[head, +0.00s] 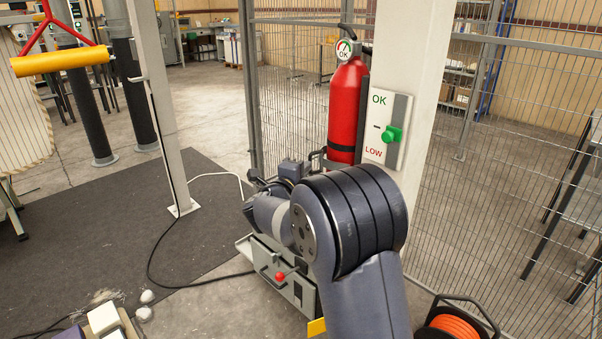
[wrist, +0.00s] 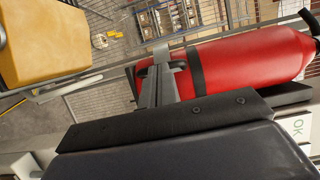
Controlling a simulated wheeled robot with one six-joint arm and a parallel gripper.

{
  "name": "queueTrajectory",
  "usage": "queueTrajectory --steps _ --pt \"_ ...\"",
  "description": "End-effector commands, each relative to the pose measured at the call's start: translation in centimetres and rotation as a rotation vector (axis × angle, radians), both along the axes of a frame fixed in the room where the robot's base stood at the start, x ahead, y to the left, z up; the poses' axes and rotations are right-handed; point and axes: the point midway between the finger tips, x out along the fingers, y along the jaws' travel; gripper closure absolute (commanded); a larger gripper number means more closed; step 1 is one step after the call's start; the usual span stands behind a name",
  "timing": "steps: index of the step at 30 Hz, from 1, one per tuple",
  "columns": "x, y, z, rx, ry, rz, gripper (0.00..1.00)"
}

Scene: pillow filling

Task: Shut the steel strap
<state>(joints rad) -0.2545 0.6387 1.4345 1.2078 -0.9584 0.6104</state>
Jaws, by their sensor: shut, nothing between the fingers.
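The red fire extinguisher (head: 346,105) stands upright against the white pillar, and in the wrist view (wrist: 245,62) it lies across the upper right. A dark strap band (head: 341,147) crosses its lower body; the band also shows in the wrist view (wrist: 195,70). My gripper (wrist: 160,68) is shut and empty, its fingers just beside the band on the extinguisher's side. A light grey metal piece (wrist: 161,51) shows just beyond the fingertips; I cannot tell whether they touch it. The strap's closure is partly hidden by my fingers. In the head view my arm covers the extinguisher's base.
A plate marked OK and LOW with a green knob (head: 392,134) is on the pillar (head: 412,50). Wire fencing (head: 500,180) stands on both sides. An orange cable reel (head: 457,325) is at lower right. A yellow bar (head: 60,61) hangs at upper left.

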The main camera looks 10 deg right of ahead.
Motion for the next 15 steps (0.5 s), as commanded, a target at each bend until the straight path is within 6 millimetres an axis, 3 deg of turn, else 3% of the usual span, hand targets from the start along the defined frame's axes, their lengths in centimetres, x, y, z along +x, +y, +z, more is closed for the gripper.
queueTrajectory --steps 8,15 --pt "0.1 0.0 0.0 0.000 0.000 0.000 1.00" --pt "2.0 -0.5 -0.1 0.000 0.000 -0.001 1.00"
